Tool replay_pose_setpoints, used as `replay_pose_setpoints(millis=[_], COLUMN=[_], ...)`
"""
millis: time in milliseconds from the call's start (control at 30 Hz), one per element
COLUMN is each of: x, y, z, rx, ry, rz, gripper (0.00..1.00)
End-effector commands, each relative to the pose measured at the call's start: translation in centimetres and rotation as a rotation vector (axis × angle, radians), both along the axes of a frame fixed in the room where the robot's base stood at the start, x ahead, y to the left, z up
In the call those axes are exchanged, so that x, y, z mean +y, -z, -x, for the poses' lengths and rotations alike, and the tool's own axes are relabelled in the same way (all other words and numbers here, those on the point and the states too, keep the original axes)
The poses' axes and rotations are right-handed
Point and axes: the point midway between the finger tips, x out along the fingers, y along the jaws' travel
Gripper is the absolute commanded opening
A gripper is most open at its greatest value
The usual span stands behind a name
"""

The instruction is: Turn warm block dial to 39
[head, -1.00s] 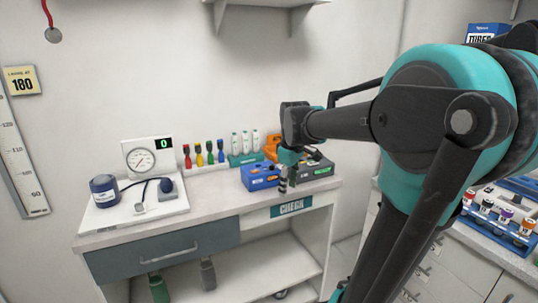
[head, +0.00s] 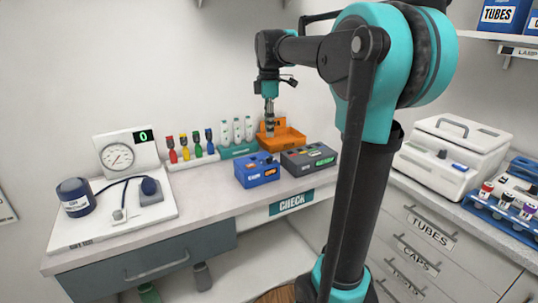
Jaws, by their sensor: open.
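My gripper (head: 269,132) points straight down at the back of the counter. In the picture it overlaps the orange bin (head: 284,140), above and behind the blue and grey boxes. It holds nothing that I can see, and its jaws are small in view. A dark grey box (head: 308,160) with a green-lit panel and a blue box (head: 257,170) with white lettering and dark and orange parts on top stand side by side below it. I cannot tell which box is the warm block. No dial number is readable. My gripper appears apart from both boxes.
A gauge with a "0" display (head: 117,160) and a dark blue cuff (head: 74,197) stand on a white board at left. Coloured tubes (head: 190,148) and white bottles (head: 236,131) line the wall. A white lidded box (head: 455,155) stands at right. The counter front is clear.

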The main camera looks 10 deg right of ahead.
Motion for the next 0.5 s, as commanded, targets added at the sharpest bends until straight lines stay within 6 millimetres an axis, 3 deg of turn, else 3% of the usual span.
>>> replay_pose_setpoints(millis=[300,500], x=[0.0,0.0], y=[6.4,9.4], z=[0.0,0.0], rx=[0.000,0.000], ry=[0.001,0.001], rz=[0.000,0.000], gripper=[0.41,0.41])
